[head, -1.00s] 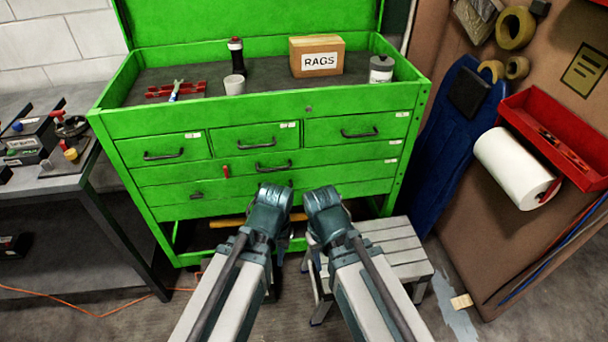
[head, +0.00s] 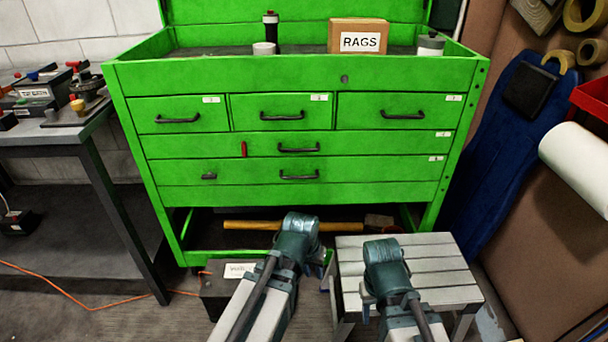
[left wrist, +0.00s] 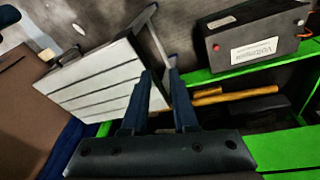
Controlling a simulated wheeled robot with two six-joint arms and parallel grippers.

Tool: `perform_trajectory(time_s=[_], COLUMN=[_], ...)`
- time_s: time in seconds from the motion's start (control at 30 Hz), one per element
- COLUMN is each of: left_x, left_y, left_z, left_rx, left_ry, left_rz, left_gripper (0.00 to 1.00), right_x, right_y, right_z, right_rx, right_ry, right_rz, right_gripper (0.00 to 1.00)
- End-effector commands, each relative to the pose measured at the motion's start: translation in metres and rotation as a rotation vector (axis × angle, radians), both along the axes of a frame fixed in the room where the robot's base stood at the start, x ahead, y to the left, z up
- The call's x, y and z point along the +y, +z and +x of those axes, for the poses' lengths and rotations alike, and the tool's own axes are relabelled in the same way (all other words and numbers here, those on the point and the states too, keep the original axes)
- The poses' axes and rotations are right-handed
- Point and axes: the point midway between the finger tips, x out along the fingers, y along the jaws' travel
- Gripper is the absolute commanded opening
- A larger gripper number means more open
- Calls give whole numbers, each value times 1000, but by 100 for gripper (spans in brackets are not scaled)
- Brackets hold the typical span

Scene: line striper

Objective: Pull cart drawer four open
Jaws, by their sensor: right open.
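The green cart (head: 140,75) stands ahead in the head view with its drawers shut. Drawer four (head: 370,145) is the wide one below the top row of three, with a small label at its right end. Its black handle (head: 299,150) is at the middle, and a red piece (head: 243,149) sits on its front to the left. My left gripper (head: 318,258) is below and in front of the drawers, apart from the handle; the left wrist view shows its fingers (left wrist: 159,85) apart and empty. My right gripper (head: 368,297) is open, lower right, over the stool.
A grey slatted step stool (head: 408,262) stands before the cart at right. A black labelled box (head: 225,290) is on the floor, and a wooden-handled hammer (head: 270,225) lies on the cart's bottom shelf. A workbench (head: 50,140) stands left; a blue creeper (head: 505,140) leans at right.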

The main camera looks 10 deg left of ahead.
Motion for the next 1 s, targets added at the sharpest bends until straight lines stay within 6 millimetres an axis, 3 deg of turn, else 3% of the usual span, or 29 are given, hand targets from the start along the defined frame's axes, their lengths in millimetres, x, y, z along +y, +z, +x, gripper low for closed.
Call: perform_trajectory(time_s=[0.03,0.13,0.2,0.27,0.4,0.6,0.8,1.0], left_x=[-1,-9,-19,-27,-36,-16,34,67], left_y=[-31,-47,-46,-32,15,99,150,165], left_z=[11,40,66,87,128,162,163,153], left_rx=[-44,-170,-296,-400,-639,-959,-1194,-1307], left_ry=[26,91,156,216,378,683,995,1179], left_rz=[-34,-132,-234,-325,-544,-875,-1121,-1230], left_gripper=[27,27,27,27,27,27,27,27], right_x=[0,0,0,0,0,0,0,0], right_y=[-34,-63,-78,-83,-88,-88,-88,-88], right_z=[0,0,0,0,0,0,0,0], right_rx=[0,-1,-1,-1,-1,-1,-1,-1], right_ry=[1,2,3,3,4,4,4,4], right_rz=[0,-1,-1,-1,-1,-1,-1,-1], right_gripper=[48,48,48,48,48,48,48,48])
